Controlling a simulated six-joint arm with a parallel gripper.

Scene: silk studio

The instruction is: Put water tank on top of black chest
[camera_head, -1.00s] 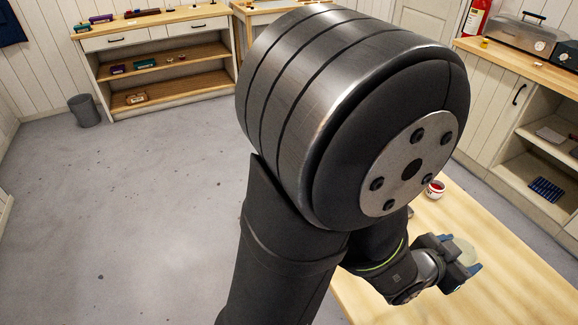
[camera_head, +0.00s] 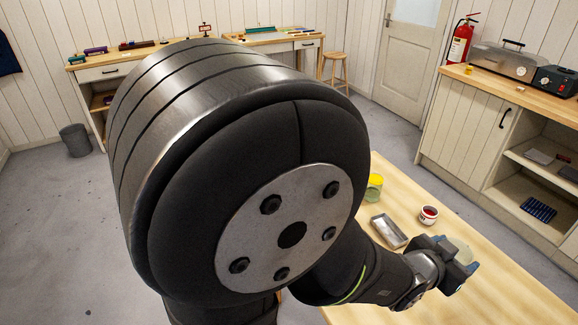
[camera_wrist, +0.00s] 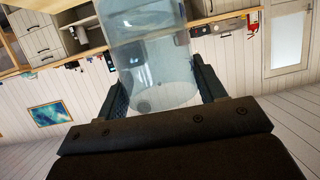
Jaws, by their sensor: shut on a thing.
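A clear, pale bluish water tank (camera_wrist: 155,65) fills the upper middle of the wrist view, between the two fingers of my gripper (camera_wrist: 163,92). My gripper is shut on it. In the head view my gripper (camera_head: 457,252) is at the right, over the wooden table, with the pale tank (camera_head: 464,247) between its blue fingertips. How far the tank is above the tabletop is hard to tell. A dark box with a dial (camera_head: 554,82) stands on the right-hand counter; I cannot tell whether it is the black chest.
On the wooden table (camera_head: 520,295) are a metal tray (camera_head: 388,232), a red and white cup (camera_head: 429,214) and a yellow-topped tin (camera_head: 374,187). A silver appliance (camera_head: 510,62) stands on the counter (camera_head: 500,84). My arm hides much of the head view. Floor is open at the left.

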